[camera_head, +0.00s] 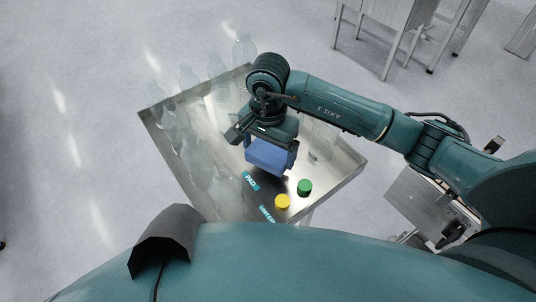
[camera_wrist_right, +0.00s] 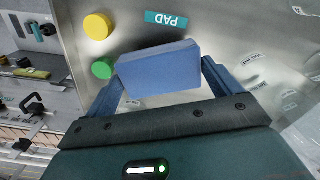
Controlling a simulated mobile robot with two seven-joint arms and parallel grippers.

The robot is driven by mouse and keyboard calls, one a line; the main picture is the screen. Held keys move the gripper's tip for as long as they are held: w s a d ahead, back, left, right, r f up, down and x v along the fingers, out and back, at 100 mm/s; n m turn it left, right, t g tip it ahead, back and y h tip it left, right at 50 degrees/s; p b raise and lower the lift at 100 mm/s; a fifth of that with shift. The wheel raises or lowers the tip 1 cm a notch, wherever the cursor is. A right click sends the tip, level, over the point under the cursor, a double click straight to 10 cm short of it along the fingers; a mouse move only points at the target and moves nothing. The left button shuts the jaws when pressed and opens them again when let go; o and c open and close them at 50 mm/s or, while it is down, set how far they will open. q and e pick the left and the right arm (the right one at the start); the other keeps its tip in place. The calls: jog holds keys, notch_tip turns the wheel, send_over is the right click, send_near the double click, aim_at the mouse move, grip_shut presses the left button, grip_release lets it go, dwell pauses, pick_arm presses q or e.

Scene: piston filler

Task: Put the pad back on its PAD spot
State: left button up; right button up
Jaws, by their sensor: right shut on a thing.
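The pad is a blue block (camera_head: 268,158) between the fingers of my right gripper (camera_head: 270,148). In the right wrist view the pad (camera_wrist_right: 160,68) sits across the two blue fingers of the gripper (camera_wrist_right: 163,75), slightly tilted. The teal PAD label (camera_head: 250,181) lies on the metal table close to the pad, on its front side. It also shows in the right wrist view (camera_wrist_right: 166,19), just beyond the pad. I cannot tell whether the pad touches the table. My left gripper is not in view.
A green cap (camera_head: 304,187) and a yellow cap (camera_head: 282,201) stand near the table's front corner, beside a second teal label (camera_head: 267,214). Several clear bottles (camera_head: 188,80) stand along the left side of the metal table (camera_head: 222,205).

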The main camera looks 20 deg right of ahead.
aim_at(268, 153)
notch_tip(268, 153, down, 3)
jog(key=shift+f, duration=0.15)
jog(key=shift+f, duration=0.1)
jog(key=shift+f, duration=0.15)
jog(key=o, duration=0.7)
